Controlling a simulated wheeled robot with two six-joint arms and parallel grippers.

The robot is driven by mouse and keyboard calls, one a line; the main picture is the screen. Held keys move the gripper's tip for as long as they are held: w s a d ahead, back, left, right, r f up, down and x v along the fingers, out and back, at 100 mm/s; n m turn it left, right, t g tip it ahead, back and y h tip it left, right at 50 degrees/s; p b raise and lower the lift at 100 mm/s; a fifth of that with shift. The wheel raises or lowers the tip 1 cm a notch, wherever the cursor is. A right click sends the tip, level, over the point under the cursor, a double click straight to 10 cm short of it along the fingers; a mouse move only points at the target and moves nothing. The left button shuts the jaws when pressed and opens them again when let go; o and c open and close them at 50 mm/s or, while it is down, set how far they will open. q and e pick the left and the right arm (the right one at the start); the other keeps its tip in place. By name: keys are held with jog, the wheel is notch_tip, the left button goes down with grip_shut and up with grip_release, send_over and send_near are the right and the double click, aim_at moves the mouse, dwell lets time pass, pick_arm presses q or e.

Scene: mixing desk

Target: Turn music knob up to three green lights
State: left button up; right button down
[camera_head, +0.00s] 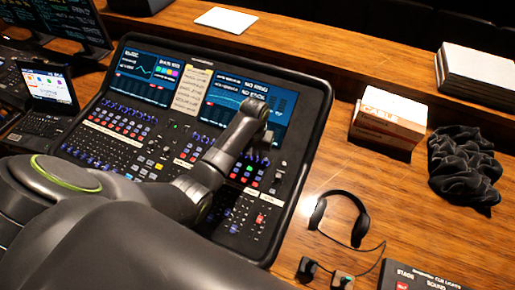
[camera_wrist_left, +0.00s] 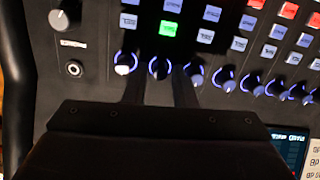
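The mixing desk (camera_head: 318,110) fills the left and middle of the head view, with dark panels of knobs and lit buttons. My left arm reaches over it, and its gripper (camera_head: 266,140) points down at the right-hand part of the panel. In the left wrist view the two fingers of my left gripper (camera_wrist_left: 159,82) are apart. A small knob with a blue-lit ring (camera_wrist_left: 158,67) shows between their tips; I cannot tell whether they touch it. One button above that knob is lit green (camera_wrist_left: 168,28). I cannot read which knob is the music knob. My right gripper is not in view.
More blue-ringed knobs (camera_wrist_left: 227,85) run in a row to the right. A larger grey knob (camera_wrist_left: 63,18) and a jack socket (camera_wrist_left: 73,69) are at left. Right of the desk are a cable box (camera_head: 388,118), black cloth (camera_head: 463,165) and headphones (camera_head: 340,217).

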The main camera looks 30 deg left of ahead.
pick_arm(q)
jog(key=shift+s+r, duration=0.1)
jog(key=shift+s, duration=0.05)
grip_shut()
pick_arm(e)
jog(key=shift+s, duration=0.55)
pick_arm(q)
jog(key=shift+m, duration=0.3)
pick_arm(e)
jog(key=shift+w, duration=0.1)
pick_arm(q)
jog(key=shift+d+m+y, duration=0.1)
jog(key=shift+m+y, duration=0.2)
jog(key=shift+m, duration=2.2)
grip_release()
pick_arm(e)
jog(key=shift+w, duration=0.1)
